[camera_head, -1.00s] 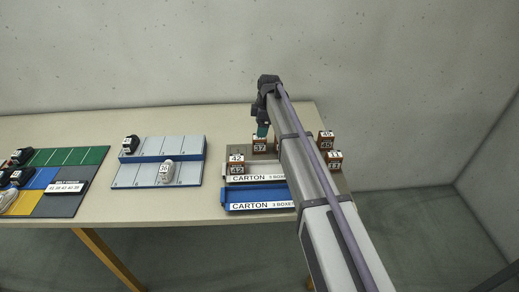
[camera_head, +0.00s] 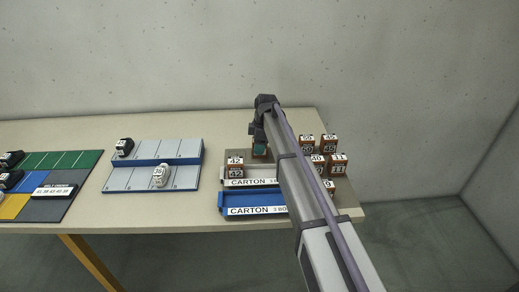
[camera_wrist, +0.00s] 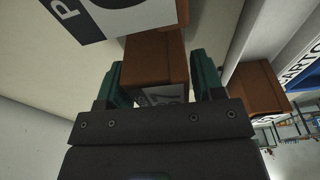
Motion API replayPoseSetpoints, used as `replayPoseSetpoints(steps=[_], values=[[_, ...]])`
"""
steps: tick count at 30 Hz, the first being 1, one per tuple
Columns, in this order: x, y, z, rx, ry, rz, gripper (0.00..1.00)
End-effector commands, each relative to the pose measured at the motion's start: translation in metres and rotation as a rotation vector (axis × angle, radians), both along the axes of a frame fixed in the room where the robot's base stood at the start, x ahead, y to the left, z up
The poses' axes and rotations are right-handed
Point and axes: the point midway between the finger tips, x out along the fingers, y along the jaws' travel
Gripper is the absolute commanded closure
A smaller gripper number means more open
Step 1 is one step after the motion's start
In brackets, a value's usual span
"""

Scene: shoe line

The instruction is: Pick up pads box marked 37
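A small brown box with a white label stands at the back of the right-hand group; my gripper (camera_head: 259,143) is down over it and hides most of it in the head view. In the wrist view the brown box (camera_wrist: 155,62) lies between the two green fingers of my gripper (camera_wrist: 155,75). The fingers flank it closely on both sides; whether they press on it I cannot tell. Its label is partly hidden behind the gripper body, with what looks like a 7 showing. The box appears to rest on the surface.
A box marked 42 (camera_head: 235,167) stands front left of my gripper. Several boxes, one marked 45 (camera_head: 329,144), stand to the right, partly behind my arm. A grey carton tray (camera_head: 248,183) and a blue one (camera_head: 250,200) lie in front. A grey rack (camera_head: 165,150) stands left.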

Motion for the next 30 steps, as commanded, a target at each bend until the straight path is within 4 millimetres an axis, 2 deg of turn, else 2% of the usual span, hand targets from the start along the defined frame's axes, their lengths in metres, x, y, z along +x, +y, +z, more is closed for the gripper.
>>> replayPoseSetpoints(steps=[2, 11, 20, 23, 30], values=[[0.0, 0.0, 0.0, 0.0, 0.0, 0.0, 0.46], [0.0, 0.0, 0.0, 0.0, 0.0, 0.0, 0.75], [0.0, 0.0, 0.006, 0.0, 0.0, 0.0, 0.76], [0.0, 0.0, 0.021, 0.0, 0.0, 0.0, 0.76], [0.0, 0.0, 0.082, 0.0, 0.0, 0.0, 0.76]])
